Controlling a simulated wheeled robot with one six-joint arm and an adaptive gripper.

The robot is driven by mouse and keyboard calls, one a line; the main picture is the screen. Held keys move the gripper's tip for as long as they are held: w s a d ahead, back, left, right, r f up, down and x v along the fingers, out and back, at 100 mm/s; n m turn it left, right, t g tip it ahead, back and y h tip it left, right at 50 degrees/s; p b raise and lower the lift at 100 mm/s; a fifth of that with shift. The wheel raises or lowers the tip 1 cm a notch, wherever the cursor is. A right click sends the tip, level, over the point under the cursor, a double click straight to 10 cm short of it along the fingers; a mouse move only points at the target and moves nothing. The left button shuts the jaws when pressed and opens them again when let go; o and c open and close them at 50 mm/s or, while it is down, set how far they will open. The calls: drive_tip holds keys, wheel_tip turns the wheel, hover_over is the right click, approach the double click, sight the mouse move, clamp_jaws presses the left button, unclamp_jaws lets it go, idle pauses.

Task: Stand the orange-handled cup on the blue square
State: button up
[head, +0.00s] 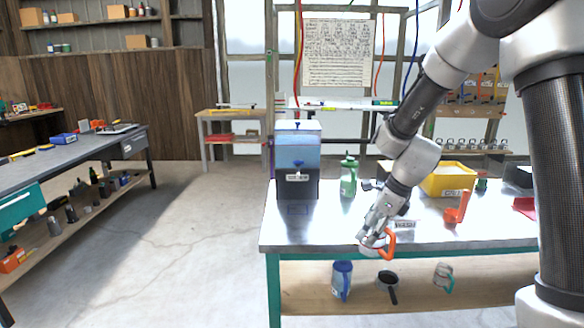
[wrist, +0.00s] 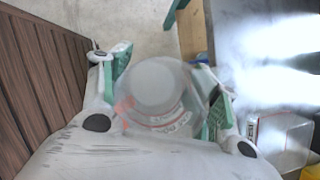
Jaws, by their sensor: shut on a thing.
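My gripper (head: 374,236) is shut on the orange-handled cup (head: 371,250), at the front edge of the metal table. The cup's orange handle sticks out to the right of the fingers. In the wrist view the see-through cup (wrist: 160,92) sits between my two green-padded fingers, with some orange showing at its left and lettering on its lower part. The blue square (head: 297,210) is an outline on the table's left end, in front of the dispenser, and looks empty. It lies to the left of and behind my gripper.
A blue-and-black dispenser (head: 297,160) stands behind the square. A green bottle (head: 348,176), yellow bin (head: 448,181) and orange object (head: 456,209) stand farther right on the table. Cups with blue (head: 342,281), black (head: 388,284) and green (head: 444,277) handles sit on the lower shelf.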

sight(385, 239)
drive_tip(key=n+g, duration=0.1)
drive_tip(key=n, duration=0.3)
drive_tip(key=shift+r+n+g, duration=0.2)
drive_tip(key=shift+n+g, duration=0.1)
drive_tip(key=shift+g, duration=0.1)
drive_tip(key=n+g, duration=0.1)
drive_tip(key=n, duration=0.2)
drive_tip(key=shift+d+f+n, duration=0.1)
drive_tip(key=shift+n, duration=0.2)
drive_tip(key=n+g, duration=0.1)
drive_tip(key=n, duration=0.2)
drive_tip(key=shift+d+f+g, duration=0.2)
drive_tip(key=shift+f+g, duration=0.05)
drive_tip(key=shift+g, duration=0.15)
drive_tip(key=d+f+n+h, duration=0.1)
drive_tip(key=n, duration=0.2)
drive_tip(key=w+d+f+n+g+h, duration=0.1)
drive_tip(key=d+n, duration=0.1)
drive_tip(key=n, duration=0.2)
drive_tip(key=d+f+n+g+h, duration=0.1)
drive_tip(key=f+n+h, duration=0.1)
drive_tip(key=n, duration=0.2)
drive_tip(key=shift+w+d, duration=0.15)
drive_tip(key=shift+d, duration=0.15)
drive_tip(key=d+f, duration=0.3)
drive_tip(key=f, duration=0.3)
drive_tip(key=shift+w+d+f+n, duration=0.2)
drive_tip(key=shift+d+f+n, duration=0.05)
drive_tip(key=shift+f+n, duration=0.15)
